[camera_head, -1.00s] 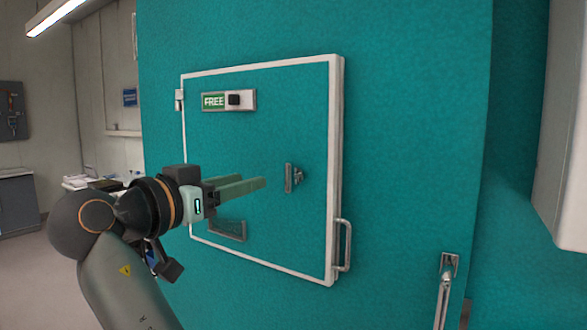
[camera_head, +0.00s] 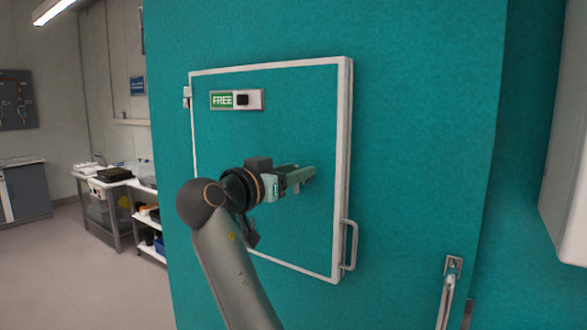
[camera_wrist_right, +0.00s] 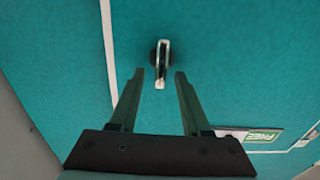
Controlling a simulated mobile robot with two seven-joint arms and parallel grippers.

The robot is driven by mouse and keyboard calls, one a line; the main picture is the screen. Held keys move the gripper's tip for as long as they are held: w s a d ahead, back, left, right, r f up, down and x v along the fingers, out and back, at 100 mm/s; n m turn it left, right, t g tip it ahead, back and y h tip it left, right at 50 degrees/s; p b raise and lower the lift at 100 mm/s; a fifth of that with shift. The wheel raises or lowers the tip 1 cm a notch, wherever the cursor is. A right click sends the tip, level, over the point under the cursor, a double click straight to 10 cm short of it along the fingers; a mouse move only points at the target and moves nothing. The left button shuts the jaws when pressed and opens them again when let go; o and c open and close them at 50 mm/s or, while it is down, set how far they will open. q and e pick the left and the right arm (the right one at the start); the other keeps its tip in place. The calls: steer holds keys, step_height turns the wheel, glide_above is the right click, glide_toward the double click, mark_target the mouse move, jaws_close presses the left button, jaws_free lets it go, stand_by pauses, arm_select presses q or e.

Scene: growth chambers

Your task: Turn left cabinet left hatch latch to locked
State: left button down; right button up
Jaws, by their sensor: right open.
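The teal hatch (camera_head: 265,135) with a white frame is closed in the teal cabinet wall. Its small metal latch handle shows in the right wrist view (camera_wrist_right: 161,62), on a dark round base, lying along the line of my fingers. My right gripper (camera_head: 306,176) is open in front of the hatch and hides the latch in the head view. In the right wrist view its two fingertips (camera_wrist_right: 160,77) stand on either side of the latch's lower end, with gaps on both sides; I cannot tell the depth. My left gripper is not in view.
A green "FREE" label with a black knob (camera_head: 237,100) is at the hatch's upper left. A bar handle (camera_head: 350,245) is at its lower right. Another metal handle (camera_head: 447,290) stands further right. A table (camera_head: 110,183) and shelves are at the left.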

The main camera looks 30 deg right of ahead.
jaws_close()
stand_by(0.3)
stand_by(0.3)
